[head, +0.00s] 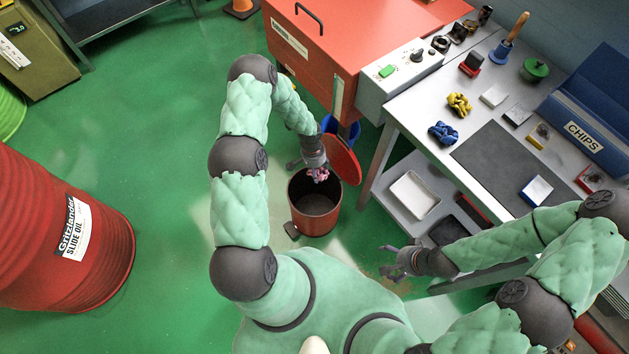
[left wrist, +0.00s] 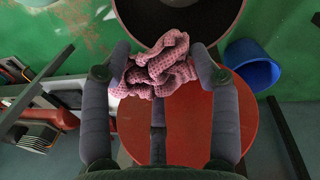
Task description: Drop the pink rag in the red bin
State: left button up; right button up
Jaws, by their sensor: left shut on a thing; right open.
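The pink rag (left wrist: 156,66) is a crumpled, checked cloth between the fingers of my left gripper (left wrist: 160,62). In the head view the rag (head: 319,174) shows just below my left gripper (head: 314,166), above the far part of the red bin's opening. The red bin (head: 315,222) stands on the floor with its round red lid (head: 341,160) tipped open at the back. In the left wrist view the dark bin opening (left wrist: 180,15) is at the top and the lid (left wrist: 190,125) lies behind the rag. My right gripper (head: 394,262) is open and empty, right of the bin.
A blue bin (head: 341,127) stands behind the lid. The grey cart (head: 385,150) with a white tray (head: 414,195) on its lower shelf is to the right. A red drum (head: 60,235) stands far left. Green floor (head: 165,150) is clear between.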

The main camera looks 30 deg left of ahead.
pick_arm(q)
notch_tip(320, 180, down, 15)
jog(key=s+b, duration=0.1)
jog(key=b, duration=0.6)
jog(key=shift+a+f, duration=0.15)
jog(key=shift+a, duration=0.05)
jog(key=shift+s, duration=0.1)
jog(key=o, duration=1.5)
jog(key=shift+o, duration=0.2)
jog(key=r, duration=0.4)
jog(key=a+r, duration=0.1)
jog(key=r, duration=0.7)
jog(key=shift+a, duration=0.3)
